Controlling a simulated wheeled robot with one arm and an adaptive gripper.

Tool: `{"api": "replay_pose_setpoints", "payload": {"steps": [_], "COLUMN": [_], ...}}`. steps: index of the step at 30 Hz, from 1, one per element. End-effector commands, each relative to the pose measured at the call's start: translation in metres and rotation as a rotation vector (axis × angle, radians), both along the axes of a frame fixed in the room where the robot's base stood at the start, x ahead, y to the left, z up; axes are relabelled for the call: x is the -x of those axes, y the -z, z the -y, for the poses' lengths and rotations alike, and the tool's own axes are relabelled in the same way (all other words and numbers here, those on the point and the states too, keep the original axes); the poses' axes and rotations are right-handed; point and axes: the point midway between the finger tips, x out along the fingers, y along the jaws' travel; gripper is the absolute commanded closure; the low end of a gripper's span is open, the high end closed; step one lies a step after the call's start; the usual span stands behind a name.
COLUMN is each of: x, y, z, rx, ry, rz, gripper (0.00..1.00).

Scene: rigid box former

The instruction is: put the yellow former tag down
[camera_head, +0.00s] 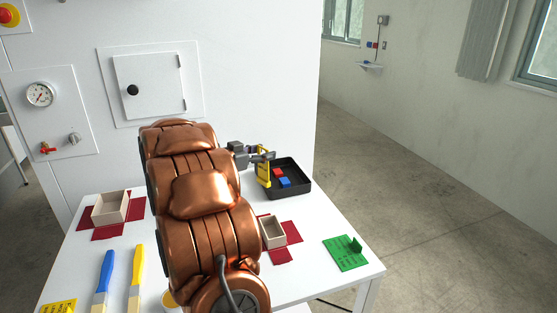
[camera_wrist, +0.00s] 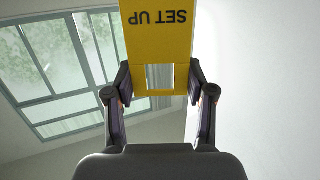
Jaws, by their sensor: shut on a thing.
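The yellow former tag (camera_wrist: 158,40) fills the top middle of the wrist view, with the words "SET UP" upside down on it. My gripper (camera_wrist: 159,88) is shut on its lower part, around a cut-out. In the head view the tag (camera_head: 263,169) looks upright at the near left edge of a black tray (camera_head: 306,189). My gripper (camera_head: 264,157) is beside it, partly behind my copper-coloured arm. I cannot tell whether the tag touches the tray.
The tray holds a red and a blue block (camera_head: 283,181). A green board (camera_head: 345,253) lies at the table's right. Open boxes on red sheets stand left (camera_head: 110,208) and centre (camera_head: 272,233). Two brushes (camera_head: 135,280) lie at front left. A white machine wall stands behind.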

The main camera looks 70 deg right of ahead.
Motion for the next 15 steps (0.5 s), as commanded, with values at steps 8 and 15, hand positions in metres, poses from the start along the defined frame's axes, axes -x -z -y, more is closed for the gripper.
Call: {"api": "replay_pose_setpoints", "payload": {"steps": [8,15], "x": [0.026,0.034], "y": [0.002,0.004], "z": [0.030,0.040], "rx": [0.002,0.003], "ry": [0.002,0.002], "rz": [-0.002,-0.001], "gripper": [0.69,0.69]}}
